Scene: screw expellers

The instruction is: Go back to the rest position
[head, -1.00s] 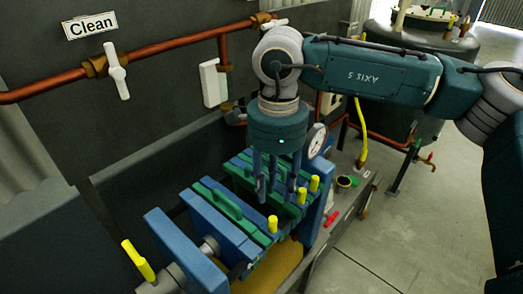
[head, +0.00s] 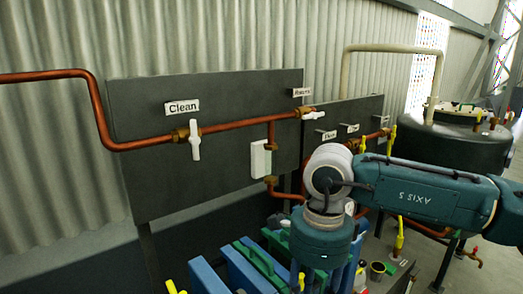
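My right arm comes in from the right in the head view, and its dark teal wrist hangs over the blue and green plates (head: 262,262) of the machine at the bottom. My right gripper (head: 322,278) points down there. Its fingers are partly cut off by the frame's lower edge, so I cannot see whether it is open or shut. My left gripper is not in view.
A dark panel carries a "Clean" sign (head: 182,107), a white-handled valve (head: 195,140) and a copper pipe (head: 250,124). A white box (head: 260,158) hangs beside it. A dark round tank (head: 455,145) stands at the right. Yellow-handled valves (head: 399,235) stand near the arm.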

